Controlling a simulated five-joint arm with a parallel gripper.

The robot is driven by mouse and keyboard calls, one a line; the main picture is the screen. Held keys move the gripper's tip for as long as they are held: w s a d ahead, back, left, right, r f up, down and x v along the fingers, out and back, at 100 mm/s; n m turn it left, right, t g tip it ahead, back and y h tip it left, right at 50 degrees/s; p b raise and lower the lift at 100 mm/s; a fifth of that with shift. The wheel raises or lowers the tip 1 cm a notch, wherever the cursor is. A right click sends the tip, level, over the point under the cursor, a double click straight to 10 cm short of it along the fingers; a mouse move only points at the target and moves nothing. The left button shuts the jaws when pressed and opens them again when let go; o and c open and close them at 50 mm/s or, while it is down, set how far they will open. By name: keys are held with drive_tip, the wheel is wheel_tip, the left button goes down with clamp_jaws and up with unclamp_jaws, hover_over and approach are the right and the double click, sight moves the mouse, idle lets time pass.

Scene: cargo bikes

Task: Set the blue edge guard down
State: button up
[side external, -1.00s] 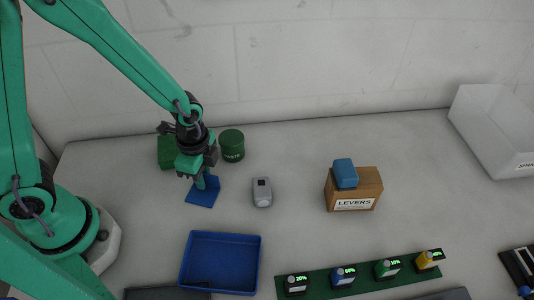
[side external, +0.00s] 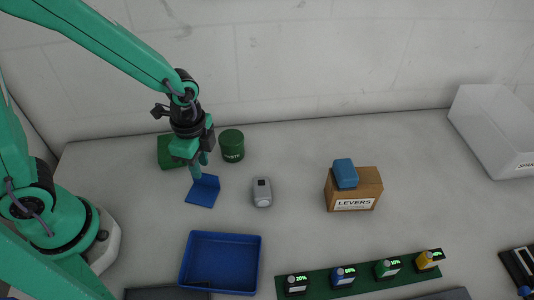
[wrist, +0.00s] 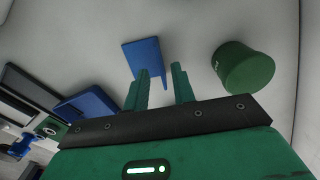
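The blue edge guard (side external: 203,191) is an L-shaped piece resting on the table, with a flat plate and a raised lip. It also shows in the wrist view (wrist: 144,58), beyond my fingertips. My gripper (side external: 200,166) is above the guard's back edge. In the wrist view my gripper (wrist: 161,70) has its two fingers apart with nothing between them, and the guard looks free of both. Its lip is partly hidden by the fingers in the wrist view.
A green tin (side external: 232,145) stands right of my gripper, and a green block (side external: 166,151) is behind it. A grey device (side external: 262,191) lies right of the guard. A blue tray (side external: 184,270) is in front. The LEVERS box (side external: 370,185) carries a blue block (side external: 345,173).

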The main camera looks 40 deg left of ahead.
wheel_tip(320, 180, up, 8)
drive_tip(key=shift+f, duration=0.2)
idle(0.8)
drive_tip(key=s+a+r+n+t, duration=0.5)
drive_tip(key=a+r+n, duration=0.4)
drive_tip(key=r+n, duration=0.2)
drive_tip(key=s+n, duration=0.1)
drive_tip(key=n, duration=0.1)
drive_tip(key=shift+s+a+r+n+t, duration=0.2)
drive_tip(key=shift+n+t, duration=0.1)
